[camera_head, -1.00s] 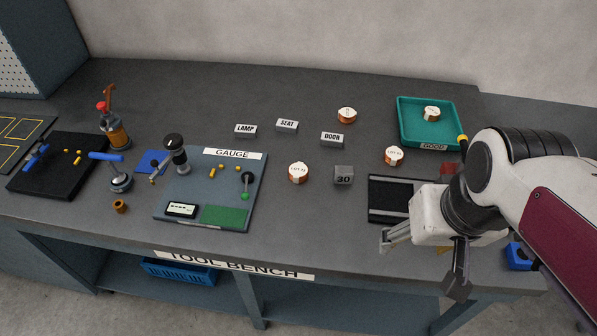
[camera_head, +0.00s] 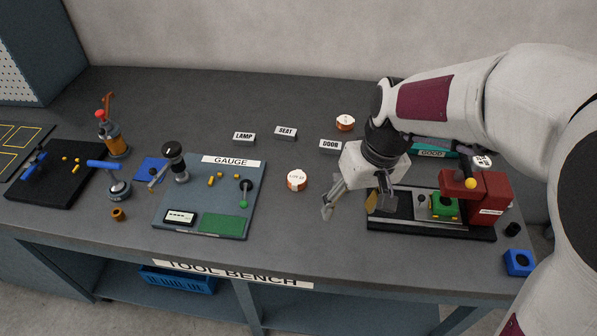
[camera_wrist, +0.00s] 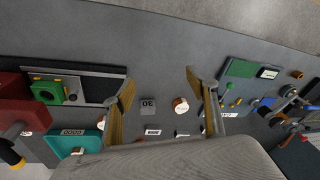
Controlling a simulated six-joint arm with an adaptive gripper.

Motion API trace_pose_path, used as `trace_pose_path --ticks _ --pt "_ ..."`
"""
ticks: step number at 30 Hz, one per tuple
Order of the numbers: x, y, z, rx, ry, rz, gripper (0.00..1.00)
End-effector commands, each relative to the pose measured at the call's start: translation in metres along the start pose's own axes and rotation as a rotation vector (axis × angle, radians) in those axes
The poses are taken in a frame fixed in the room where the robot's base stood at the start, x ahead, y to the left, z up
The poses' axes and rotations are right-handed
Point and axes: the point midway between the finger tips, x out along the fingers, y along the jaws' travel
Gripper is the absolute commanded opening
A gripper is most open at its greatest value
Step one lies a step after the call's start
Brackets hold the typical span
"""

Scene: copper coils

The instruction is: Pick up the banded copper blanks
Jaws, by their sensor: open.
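A copper blank with a white labelled top (camera_head: 297,180) lies on the bench right of the gauge board; it also shows in the wrist view (camera_wrist: 181,105). Another copper blank (camera_head: 345,122) lies farther back, beyond the DOOR block. In the wrist view, a blank (camera_wrist: 78,151) shows in the green GOOD tray (camera_wrist: 91,139). My gripper (camera_head: 350,207) is open and empty, pointing down above the bench, right of the nearer blank and left of the red press. My arm hides most of the tray and the bench just before it in the head view.
A grey block marked 30 (camera_wrist: 149,106) sits near the nearer blank. The red press (camera_head: 475,195) on its black base stands to the right. LAMP (camera_head: 243,137), SEAT (camera_head: 286,132) and DOOR (camera_head: 330,146) blocks stand behind. The gauge board (camera_head: 215,180) lies to the left.

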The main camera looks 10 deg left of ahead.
Motion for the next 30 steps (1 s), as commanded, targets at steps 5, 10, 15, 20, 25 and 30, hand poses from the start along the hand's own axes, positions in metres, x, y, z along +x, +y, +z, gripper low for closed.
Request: trace_pose_path --ticks 5,10,15,20,25,30 --pt "0.027 -0.009 -0.029 -0.073 -0.008 -0.028 0.58" --pt "0.052 -0.017 -0.057 -0.151 -0.003 -0.053 0.58" --pt "0.076 -0.026 -0.086 -0.237 0.018 -0.074 0.58" --pt "0.091 -0.031 -0.112 -0.316 0.051 -0.085 0.58" --pt "0.097 -0.033 -0.142 -0.406 0.109 -0.086 0.58" --pt "0.085 -0.036 -0.169 -0.499 0.181 -0.072 0.58"
